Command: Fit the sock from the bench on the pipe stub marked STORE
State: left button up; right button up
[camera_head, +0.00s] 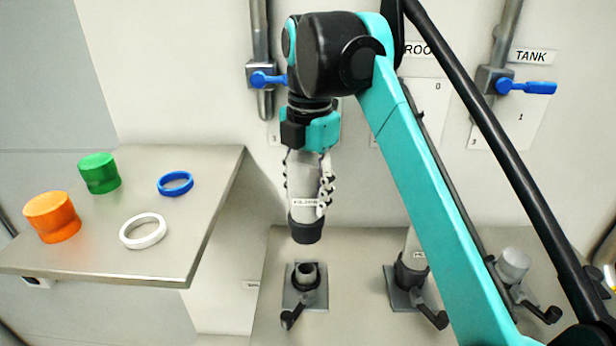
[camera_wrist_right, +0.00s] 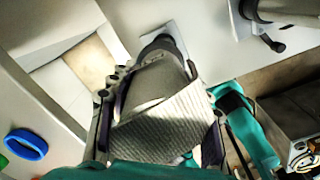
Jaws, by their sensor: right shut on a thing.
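My right gripper (camera_head: 307,192) points straight down and is shut on the sock (camera_head: 303,168), a pale grey sleeve with a dark lower end and a small label. The sock hangs upright, apart from and above the left pipe stub (camera_head: 307,273), a short grey pipe in a dark collar with a lever. In the right wrist view the ribbed sock (camera_wrist_right: 165,125) lies between the fingers and partly hides the stub's plate (camera_wrist_right: 178,32). No STORE label is readable; my arm covers part of the wall signs. My left gripper is out of view.
A metal bench (camera_head: 205,215) at left holds an orange cap (camera_head: 52,218), a green cap (camera_head: 99,174), a white ring (camera_head: 143,231) and a blue ring (camera_head: 175,184). More fittings (camera_head: 408,280) stand right of the stub. Wall pipes have blue valves (camera_head: 526,87) and a TANK sign (camera_head: 531,56).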

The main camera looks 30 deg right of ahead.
jog(key=shift+s+a, duration=0.2)
jog(key=shift+s, duration=0.15)
jog(key=shift+s+a+f+b, duration=0.4)
jog(key=shift+s+f+b, duration=0.2)
jog(key=shift+b, duration=0.2)
pick_arm(q)
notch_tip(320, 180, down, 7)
jog(key=b, duration=0.5)
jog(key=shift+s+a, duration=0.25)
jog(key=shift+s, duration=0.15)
pick_arm(e)
notch_tip(320, 180, down, 6)
jog(key=shift+w+d, duration=0.3)
jog(key=shift+w, duration=0.15)
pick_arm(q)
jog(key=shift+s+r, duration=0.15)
pick_arm(e)
jog(key=shift+s+a, duration=0.1)
jog(key=shift+s, duration=0.05)
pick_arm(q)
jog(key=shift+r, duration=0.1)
pick_arm(e)
jog(key=shift+w+f, duration=0.2)
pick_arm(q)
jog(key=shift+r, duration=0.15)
pick_arm(e)
jog(key=shift+s, duration=0.1)
jog(key=shift+f, duration=0.2)
